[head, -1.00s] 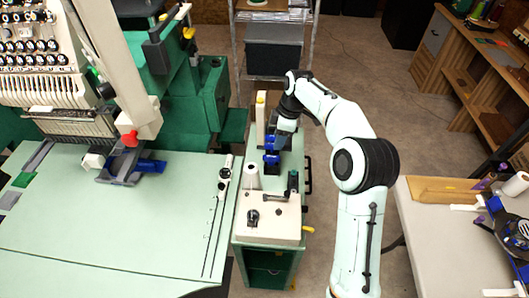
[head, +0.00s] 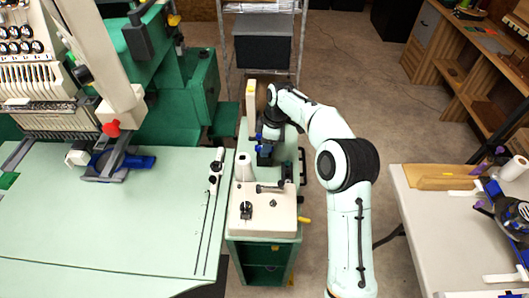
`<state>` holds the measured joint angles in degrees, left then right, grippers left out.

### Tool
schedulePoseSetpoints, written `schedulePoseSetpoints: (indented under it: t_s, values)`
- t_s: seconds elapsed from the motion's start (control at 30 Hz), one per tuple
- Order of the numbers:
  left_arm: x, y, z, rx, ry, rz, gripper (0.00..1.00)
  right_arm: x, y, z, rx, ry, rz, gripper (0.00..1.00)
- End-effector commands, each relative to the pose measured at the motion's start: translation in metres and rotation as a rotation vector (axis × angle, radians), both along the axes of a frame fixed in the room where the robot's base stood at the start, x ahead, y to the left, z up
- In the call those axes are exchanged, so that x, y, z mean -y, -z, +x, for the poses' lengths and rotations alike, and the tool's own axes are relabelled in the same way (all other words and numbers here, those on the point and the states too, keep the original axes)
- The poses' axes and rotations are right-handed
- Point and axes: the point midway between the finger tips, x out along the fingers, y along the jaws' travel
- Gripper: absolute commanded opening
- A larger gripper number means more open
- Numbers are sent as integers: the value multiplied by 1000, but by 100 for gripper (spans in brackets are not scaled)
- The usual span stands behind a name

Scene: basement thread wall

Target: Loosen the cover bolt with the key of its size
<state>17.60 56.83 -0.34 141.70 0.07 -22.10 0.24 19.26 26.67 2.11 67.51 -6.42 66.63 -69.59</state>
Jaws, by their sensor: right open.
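My right arm reaches in from the lower right. Its gripper (head: 265,156), with blue fingers, is open above the green top of the narrow machine cabinet (head: 285,152), behind the cream panel (head: 263,222). I cannot tell whether the fingers touch anything. A dark bar-like piece (head: 270,188) lies across the back of the cream panel; I cannot tell whether it is a key. A black knob-like part (head: 246,204) sits on the panel. The cover bolt and its key are too small or hidden to make out. My left gripper is not in view.
A white cone (head: 243,168) stands left of the gripper, and a tall cream block (head: 251,108) behind it. The wide pale-green table (head: 110,235) fills the left under a large machine. A white table (head: 420,245) with tools stands at right. Open floor lies between.

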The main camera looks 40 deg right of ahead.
Motion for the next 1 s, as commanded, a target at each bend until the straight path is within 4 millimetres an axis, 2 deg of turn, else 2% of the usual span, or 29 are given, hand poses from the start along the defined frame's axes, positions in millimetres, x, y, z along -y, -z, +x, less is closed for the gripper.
schedulePoseSetpoints:
  t_s: [0.17, 0.3, 0.57, 1.0]
  values:
    - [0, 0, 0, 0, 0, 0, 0, 0, -1, 0, 0, 0, 0, 45]
    - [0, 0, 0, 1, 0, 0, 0, 0, -1, 0, 0, 0, 0, 0]
    - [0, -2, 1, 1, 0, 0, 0, 0, -3, 0, 1, 0, 0, 0]
    - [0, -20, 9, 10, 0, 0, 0, 0, -26, 1, 2, 0, 0, 0]
